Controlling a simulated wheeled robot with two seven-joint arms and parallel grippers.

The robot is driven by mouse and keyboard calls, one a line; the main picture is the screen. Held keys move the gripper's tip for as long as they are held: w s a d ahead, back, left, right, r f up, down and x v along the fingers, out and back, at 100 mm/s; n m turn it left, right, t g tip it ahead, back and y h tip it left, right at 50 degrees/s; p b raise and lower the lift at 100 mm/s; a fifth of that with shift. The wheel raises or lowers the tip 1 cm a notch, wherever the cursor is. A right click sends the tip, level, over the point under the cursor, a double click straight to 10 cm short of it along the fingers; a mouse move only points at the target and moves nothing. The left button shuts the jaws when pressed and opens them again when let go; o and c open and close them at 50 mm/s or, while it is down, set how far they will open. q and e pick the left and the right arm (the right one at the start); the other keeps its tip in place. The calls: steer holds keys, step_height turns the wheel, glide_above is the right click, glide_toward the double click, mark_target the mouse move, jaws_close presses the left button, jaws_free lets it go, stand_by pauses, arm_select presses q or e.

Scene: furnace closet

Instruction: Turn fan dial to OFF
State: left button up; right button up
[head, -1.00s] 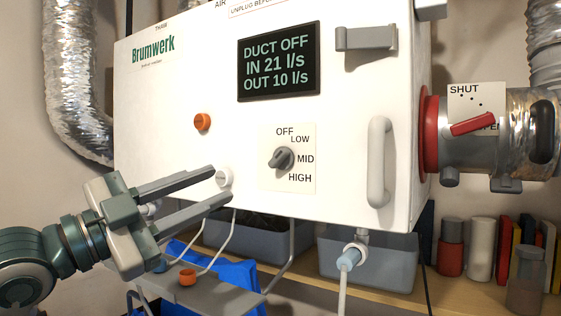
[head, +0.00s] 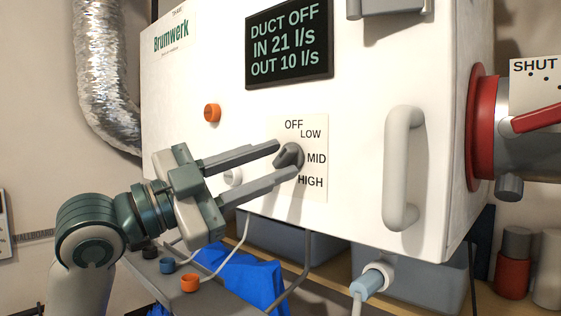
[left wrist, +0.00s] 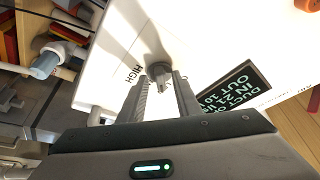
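The fan dial (head: 289,156) is a dark grey knob on a white label plate (head: 316,135) marked OFF, LOW, MID and HIGH. I cannot tell for sure which mark it points to. My left gripper (head: 288,160) is open, with its two fingertips at the dial, one above and one below in the head view. In the left wrist view the dial (left wrist: 158,72) shows between the open fingertips (left wrist: 161,84). I cannot tell whether the fingers touch it. My right gripper is not in view.
The white unit's display (head: 289,44) reads DUCT OFF, IN 21 l/s, OUT 10 l/s. A white handle (head: 403,168) stands out right of the dial. An orange knob (head: 212,113) and a white knob (head: 233,176) lie left of it. A red-collared duct valve (head: 483,120) is at the right.

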arm_select(q)
steer(key=shift+s+a, duration=0.1)
jaws_close()
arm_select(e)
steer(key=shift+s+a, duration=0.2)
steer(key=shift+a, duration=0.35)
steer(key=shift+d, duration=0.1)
